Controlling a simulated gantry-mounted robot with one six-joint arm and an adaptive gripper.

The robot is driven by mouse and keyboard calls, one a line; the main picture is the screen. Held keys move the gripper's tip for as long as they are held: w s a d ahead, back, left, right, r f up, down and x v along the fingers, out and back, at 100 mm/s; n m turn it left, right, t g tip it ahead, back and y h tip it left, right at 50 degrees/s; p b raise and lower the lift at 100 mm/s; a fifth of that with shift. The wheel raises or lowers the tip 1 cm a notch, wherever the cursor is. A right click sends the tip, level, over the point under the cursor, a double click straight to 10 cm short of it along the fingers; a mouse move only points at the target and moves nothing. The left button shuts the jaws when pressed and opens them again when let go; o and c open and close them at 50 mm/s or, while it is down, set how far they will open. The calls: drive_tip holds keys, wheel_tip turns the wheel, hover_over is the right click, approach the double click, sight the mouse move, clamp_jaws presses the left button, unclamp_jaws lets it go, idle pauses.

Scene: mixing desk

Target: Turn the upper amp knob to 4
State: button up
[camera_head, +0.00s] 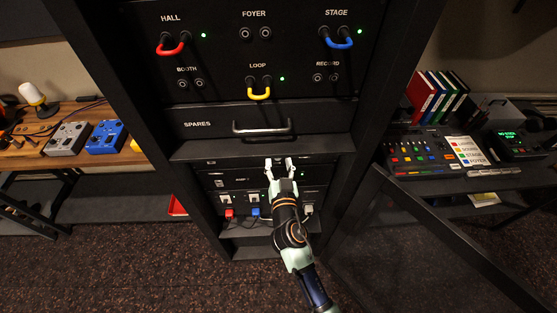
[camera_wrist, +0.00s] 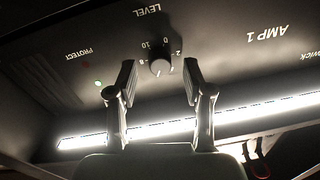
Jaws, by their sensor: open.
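The wrist view shows the amp panel (camera_wrist: 225,60), marked AMP 1, with its text upside down or tilted. A small dark round knob (camera_wrist: 160,67) stands on it, beside the word LEVEL. The numbers 0, 2, 8 and 10 can be read around it; the knob's exact setting is too small to tell. My gripper (camera_wrist: 160,82) is open, with one finger to each side of the knob and a gap to both. In the head view my gripper (camera_head: 279,163) is at the rack front just below the spares drawer; the knob cannot be made out there.
The spares drawer (camera_head: 205,125) with its metal handle (camera_head: 262,128) is above my gripper. Patch cables loop across the panel higher up. Coloured plugs (camera_head: 229,213) sit lower in the rack. A green light (camera_wrist: 98,84) glows near PROTECT. Desks with equipment flank the rack.

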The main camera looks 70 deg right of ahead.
drive_tip(key=shift+w+d, duration=0.3)
drive_tip(key=shift+d, duration=0.15)
clamp_jaws()
drive_tip(key=shift+n, duration=0.4)
drive_tip(key=n+p, duration=0.1)
drive_tip(key=n, duration=0.9)
drive_tip(key=shift+a+n+g, duration=0.1)
drive_tip(key=shift+n+g, duration=0.2)
drive_tip(key=shift+g, duration=0.1)
drive_tip(key=shift+w, duration=0.1)
